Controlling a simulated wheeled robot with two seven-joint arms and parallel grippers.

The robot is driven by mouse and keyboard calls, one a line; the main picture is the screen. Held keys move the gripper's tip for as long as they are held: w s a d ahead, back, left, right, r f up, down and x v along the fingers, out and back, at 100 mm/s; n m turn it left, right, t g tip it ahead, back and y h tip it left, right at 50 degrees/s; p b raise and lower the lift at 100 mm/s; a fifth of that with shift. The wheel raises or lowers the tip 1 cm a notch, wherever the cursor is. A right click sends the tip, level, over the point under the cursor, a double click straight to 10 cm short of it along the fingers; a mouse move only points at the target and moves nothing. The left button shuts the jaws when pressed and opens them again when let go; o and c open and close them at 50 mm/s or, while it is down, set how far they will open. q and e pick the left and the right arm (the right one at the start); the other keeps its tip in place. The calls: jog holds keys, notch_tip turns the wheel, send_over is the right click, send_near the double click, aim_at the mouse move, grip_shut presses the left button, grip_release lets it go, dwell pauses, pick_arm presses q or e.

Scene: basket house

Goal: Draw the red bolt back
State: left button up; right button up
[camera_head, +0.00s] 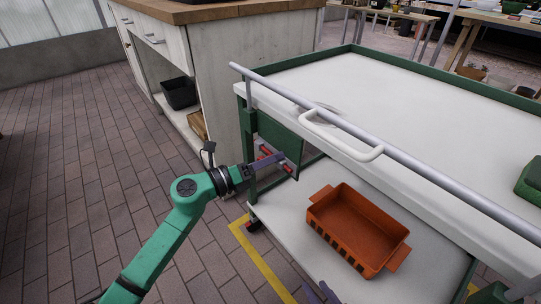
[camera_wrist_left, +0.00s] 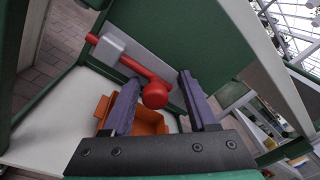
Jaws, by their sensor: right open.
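The red bolt (camera_wrist_left: 140,68) shows in the left wrist view as a rod through a grey bracket (camera_wrist_left: 108,48), beside a green panel (camera_wrist_left: 195,40). Its handle ends in a round red knob (camera_wrist_left: 155,95). My left gripper (camera_wrist_left: 158,98) is open, with the knob between its two purple fingers and gaps visible on both sides. In the head view my left gripper (camera_head: 283,160) is at the cart's near left corner, and only small red parts of the bolt (camera_head: 265,149) show. My right gripper (camera_head: 322,294) is open at the bottom edge, mostly cut off.
The cart's white top (camera_head: 370,95) has a grey rail (camera_head: 400,165) and a white handle (camera_head: 345,138) along its near side. An orange basket (camera_head: 358,228) stands on the lower shelf. A wooden-topped cabinet (camera_head: 235,60) stands behind left. Brick floor at left is clear.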

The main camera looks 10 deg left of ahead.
pick_arm(q)
jog(key=shift+a, duration=0.1)
pick_arm(e)
jog(key=shift+s+f, duration=0.15)
jog(key=shift+f, duration=0.1)
pick_arm(q)
jog(key=v, duration=1.4)
jog(key=shift+s+a+p, duration=0.15)
jog(key=shift+s+p, duration=0.05)
jog(key=shift+p, duration=0.1)
pick_arm(e)
jog(key=shift+w+d+r+g, duration=0.2)
jog(key=shift+d+r+g, duration=0.05)
jog(key=shift+r+g, duration=0.15)
jog(key=shift+f, duration=0.1)
